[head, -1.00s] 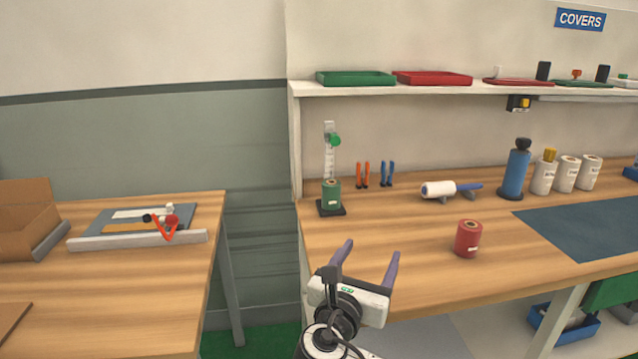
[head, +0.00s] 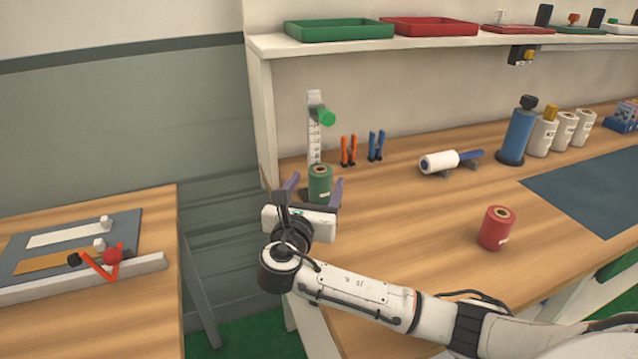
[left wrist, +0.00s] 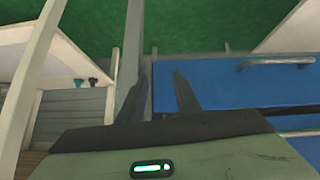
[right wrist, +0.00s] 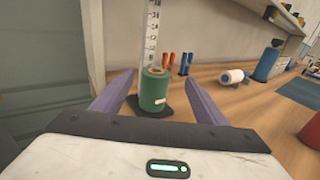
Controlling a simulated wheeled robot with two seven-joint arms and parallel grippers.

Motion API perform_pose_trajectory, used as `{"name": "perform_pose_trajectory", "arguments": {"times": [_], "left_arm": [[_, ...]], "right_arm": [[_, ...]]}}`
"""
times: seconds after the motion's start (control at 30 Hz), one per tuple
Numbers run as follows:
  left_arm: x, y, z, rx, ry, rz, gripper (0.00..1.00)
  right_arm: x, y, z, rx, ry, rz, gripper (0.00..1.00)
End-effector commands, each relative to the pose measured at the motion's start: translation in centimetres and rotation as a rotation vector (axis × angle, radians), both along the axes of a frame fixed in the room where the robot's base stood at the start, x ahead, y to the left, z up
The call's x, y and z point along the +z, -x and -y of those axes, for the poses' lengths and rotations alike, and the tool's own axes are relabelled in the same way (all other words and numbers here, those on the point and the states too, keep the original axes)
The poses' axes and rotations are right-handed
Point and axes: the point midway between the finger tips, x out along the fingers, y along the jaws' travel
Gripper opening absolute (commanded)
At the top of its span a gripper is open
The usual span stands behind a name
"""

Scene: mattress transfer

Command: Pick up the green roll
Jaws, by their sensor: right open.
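The green roll (head: 320,184) stands upright on a dark base at the left end of the workbench, in front of a ruler-like post (head: 314,135). My right gripper (head: 314,192) is open, with its two purple fingers on either side of the roll in the head view. In the right wrist view the green roll (right wrist: 154,90) stands between and just beyond the open fingertips (right wrist: 155,88), and I see no contact. My left gripper (left wrist: 161,90) shows only in the left wrist view, pointed toward the green floor and a blue drawer front. Its fingers are apart with nothing between them.
A red roll (head: 496,228) stands on the bench to the right. A shelf with green (head: 340,30) and red trays (head: 430,26) is above. A second table (head: 120,290) is at the left.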

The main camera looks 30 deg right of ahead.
Motion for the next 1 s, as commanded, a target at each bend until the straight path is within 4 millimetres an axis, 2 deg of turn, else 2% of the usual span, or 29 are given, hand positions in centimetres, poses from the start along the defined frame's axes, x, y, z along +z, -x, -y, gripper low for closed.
{"name": "perform_pose_trajectory", "arguments": {"times": [0.4, 0.67, 1.0], "left_arm": [[0.2, -0.3, 0.0, 0.000, 0.001, 0.008, 0.31], [0.6, -1.0, 0.0, 0.000, 0.002, 0.022, 0.31], [0.6, -0.9, 0.0, 0.000, 0.001, 0.021, 0.31]], "right_arm": [[-0.7, -3.8, 3.3, 0.000, 0.001, 0.001, 0.66], [-0.8, -3.9, 3.5, 0.001, 0.000, 0.000, 0.66], [-0.6, -3.9, 3.5, 0.001, 0.001, 0.002, 0.11]]}}
